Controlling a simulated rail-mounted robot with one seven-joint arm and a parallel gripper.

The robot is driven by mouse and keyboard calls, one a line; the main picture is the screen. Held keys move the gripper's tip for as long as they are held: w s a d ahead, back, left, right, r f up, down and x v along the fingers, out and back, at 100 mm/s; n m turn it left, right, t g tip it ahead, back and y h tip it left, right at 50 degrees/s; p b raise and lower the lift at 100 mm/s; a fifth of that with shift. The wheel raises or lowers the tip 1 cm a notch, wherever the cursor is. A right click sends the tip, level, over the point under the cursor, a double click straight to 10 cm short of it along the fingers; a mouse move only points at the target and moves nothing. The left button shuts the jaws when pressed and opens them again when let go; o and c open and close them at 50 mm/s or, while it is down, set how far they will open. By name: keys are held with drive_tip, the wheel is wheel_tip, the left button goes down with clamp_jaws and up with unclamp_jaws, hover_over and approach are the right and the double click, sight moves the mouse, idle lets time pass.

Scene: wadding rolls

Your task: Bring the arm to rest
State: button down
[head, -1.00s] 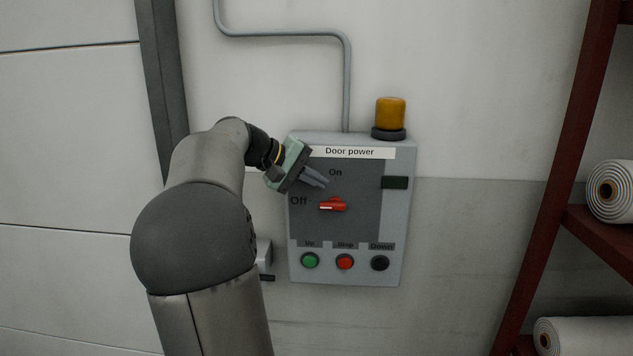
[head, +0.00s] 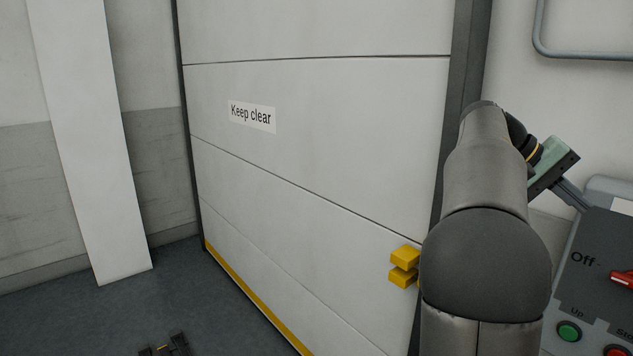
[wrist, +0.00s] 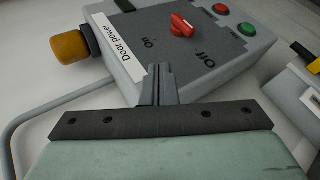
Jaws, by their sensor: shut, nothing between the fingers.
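My gripper (head: 578,197) is shut and empty in front of the door power box at the right of the head view. In the wrist view its closed fingers (wrist: 158,84) point at the grey door power box (wrist: 200,40), close to its label edge; whether they touch it I cannot tell. The red switch (wrist: 182,25) on the box shows in the wrist view, clear of the fingertips, and it is partly cut off in the head view (head: 622,279). Its handle looks turned toward Off in the head view.
A large white door (head: 320,120) with a "Keep clear" sign (head: 253,116) fills the middle of the head view. Yellow blocks (head: 404,266) are at its right edge. Green (head: 569,331) and red buttons sit below the switch. An amber lamp (wrist: 72,47) tops the box.

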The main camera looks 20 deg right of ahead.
drive_tip(key=w+a+f+n+t+y, duration=0.2)
drive_tip(key=a+f+n+t, duration=0.1)
drive_tip(key=a+f, duration=0.75)
drive_tip(key=w+a+f+n+t+y, duration=0.2)
drive_tip(key=a+f+n+t+y, duration=0.15)
drive_tip(key=a+f, duration=0.7)
drive_tip(key=s+a+f+y, duration=0.1)
drive_tip(key=s+a+f, duration=0.2)
drive_tip(key=a, duration=0.4)
drive_tip(key=s+a+f+n+t+y, duration=0.1)
drive_tip(key=s+a+f, duration=0.2)
drive_tip(key=a, duration=0.4)
drive_tip(key=s+a+f+n+y, duration=0.1)
drive_tip(key=s+a+f, duration=0.3)
drive_tip(key=a, duration=0.4)
drive_tip(key=shift+s+t, duration=0.35)
drive_tip(key=shift+s, duration=0.05)
